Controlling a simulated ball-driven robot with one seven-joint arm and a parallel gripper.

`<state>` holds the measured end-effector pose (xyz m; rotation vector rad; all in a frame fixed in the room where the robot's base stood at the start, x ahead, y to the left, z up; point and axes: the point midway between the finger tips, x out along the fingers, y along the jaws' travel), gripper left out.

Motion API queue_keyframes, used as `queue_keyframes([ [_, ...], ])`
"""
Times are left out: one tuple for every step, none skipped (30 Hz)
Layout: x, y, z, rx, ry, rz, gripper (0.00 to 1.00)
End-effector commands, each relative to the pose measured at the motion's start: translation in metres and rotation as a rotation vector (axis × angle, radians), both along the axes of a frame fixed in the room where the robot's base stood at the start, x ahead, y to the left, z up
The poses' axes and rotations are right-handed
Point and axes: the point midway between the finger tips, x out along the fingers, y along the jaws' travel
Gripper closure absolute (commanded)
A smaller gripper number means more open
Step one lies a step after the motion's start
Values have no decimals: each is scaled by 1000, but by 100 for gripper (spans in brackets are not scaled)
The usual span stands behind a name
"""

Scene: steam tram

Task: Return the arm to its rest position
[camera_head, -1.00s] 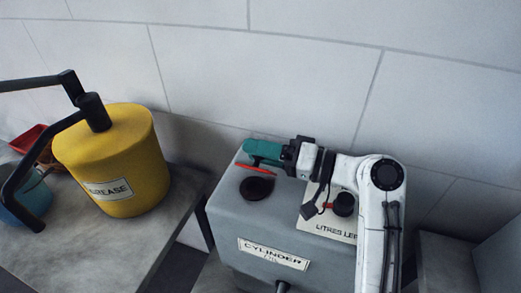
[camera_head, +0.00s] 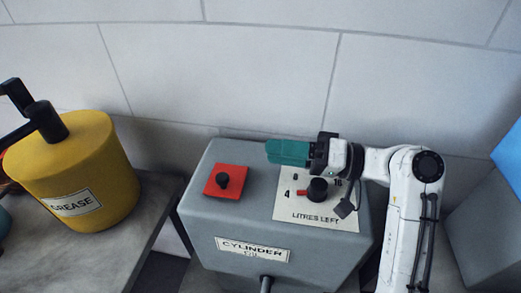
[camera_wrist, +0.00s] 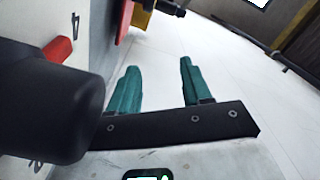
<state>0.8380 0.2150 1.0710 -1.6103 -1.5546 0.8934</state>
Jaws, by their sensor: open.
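My gripper (camera_head: 268,151) has teal fingers and sits at the end of my white arm, above the back of the grey cylinder oil box (camera_head: 205,218). In the wrist view its two fingers (camera_wrist: 156,78) stand apart with nothing between them. In the head view the fingers overlap, so the gap is hidden. The arm is bent, its wrist beside the black dial knob (camera_head: 317,190) on the "LITRES LEFT" plate (camera_head: 340,218).
A red square with a black knob (camera_head: 226,180) lies on the box top. A yellow grease can (camera_head: 85,165) with a black handle stands on a grey counter (camera_head: 150,225) at left. A tiled wall rises behind. A large dark knob fills the wrist view's left side (camera_wrist: 45,105).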

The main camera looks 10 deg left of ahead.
Motion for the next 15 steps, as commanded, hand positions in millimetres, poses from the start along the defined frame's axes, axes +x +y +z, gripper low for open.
queue_keyframes([
  [0, -4, 0, 0, -1, -1, 51],
  [0, -5, 0, 1, 0, -1, 51],
  [0, -6, 0, 0, 0, -1, 51],
  [0, -7, 0, 0, 0, -1, 51],
  [0, -7, 0, 0, 0, -1, 51],
  [0, -7, 0, 1, 0, -1, 51],
  [0, -7, 0, 1, 0, -1, 51],
  [0, -7, 0, 1, 0, -1, 51],
  [0, -7, 0, 0, 0, 0, 51],
  [0, -7, 0, 0, 0, 0, 51],
  [0, -7, 0, 0, 0, 0, 51],
  [0, -7, 0, 0, 0, 0, 51],
  [0, -7, 0, 0, 0, 0, 51],
  [0, -7, 0, 0, 0, 0, 51],
  [0, -7, 0, 0, 0, 0, 51],
])
